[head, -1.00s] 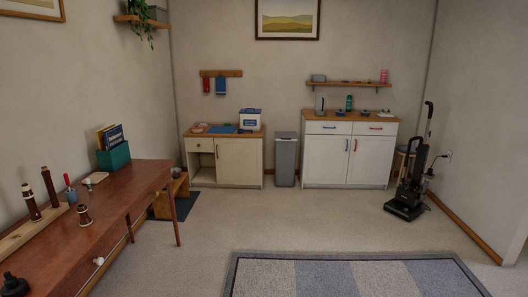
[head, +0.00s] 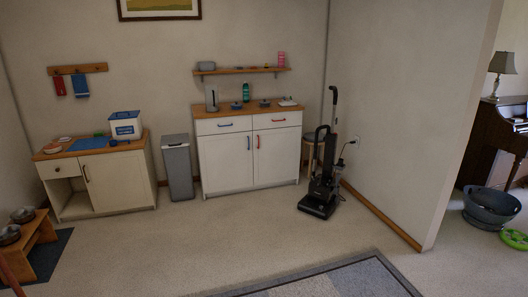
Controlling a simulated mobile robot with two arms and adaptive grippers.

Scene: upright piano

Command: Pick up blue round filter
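I cannot make out a blue round filter for certain. Two small dark, bluish low objects, one on the left (head: 236,105) and one on the right (head: 265,103), sit on the wooden top of the white cabinet (head: 225,163). They are too small to identify. A green bottle (head: 246,92) and a grey upright canister (head: 212,99) stand on the same top. Neither of my grippers is in view.
A black upright vacuum (head: 322,180) stands right of the cabinet, and a grey bin (head: 178,168) stands left of it. A lower cabinet (head: 118,183) holds a white-and-blue box (head: 125,124). A patterned rug (head: 330,284) lies in front; the carpet between is clear.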

